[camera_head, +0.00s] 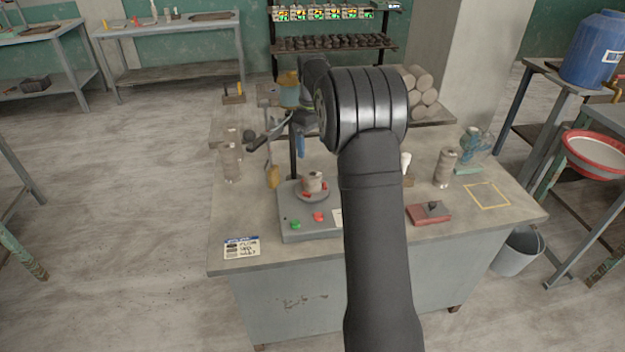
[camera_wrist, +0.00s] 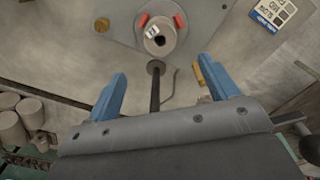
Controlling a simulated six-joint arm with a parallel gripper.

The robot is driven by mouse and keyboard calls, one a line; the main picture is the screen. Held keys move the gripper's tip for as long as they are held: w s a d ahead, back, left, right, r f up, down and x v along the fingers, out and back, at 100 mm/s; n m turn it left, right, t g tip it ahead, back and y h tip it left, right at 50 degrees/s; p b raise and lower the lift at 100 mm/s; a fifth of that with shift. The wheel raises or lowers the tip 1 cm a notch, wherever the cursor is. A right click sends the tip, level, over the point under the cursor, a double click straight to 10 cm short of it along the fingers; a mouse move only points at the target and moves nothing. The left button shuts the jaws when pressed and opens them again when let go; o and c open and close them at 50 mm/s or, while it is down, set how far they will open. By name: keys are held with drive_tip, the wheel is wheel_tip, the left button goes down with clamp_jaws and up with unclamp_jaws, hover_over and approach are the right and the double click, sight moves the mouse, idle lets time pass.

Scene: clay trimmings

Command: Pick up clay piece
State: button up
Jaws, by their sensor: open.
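A grey-brown clay piece (camera_head: 312,181) stands upright between red clamps on a round plate of the grey machine (camera_head: 295,235). In the wrist view the clay piece (camera_wrist: 160,42) is seen from above with a dark hole in its top, beyond my fingertips. My gripper (camera_wrist: 163,77) has two blue fingers spread wide with nothing held between them. In the head view only part of the gripper shows, a blue finger (camera_head: 301,146) above and behind the clay piece; my arm hides the rest.
A dark post (camera_wrist: 155,90) stands behind the clay piece, between my fingers in the wrist view. Clay cylinders stand at left (camera_head: 230,160) and right (camera_head: 446,166); more are stacked at the back (camera_head: 421,80). A label card (camera_head: 242,247) lies at the front left.

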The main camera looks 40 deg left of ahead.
sight(313, 173)
wheel_tip(313, 173, down, 12)
drive_tip(key=shift+f, duration=0.25)
idle(0.3)
drive_tip(key=shift+c, duration=0.3)
drive_tip(key=c, duration=1.2)
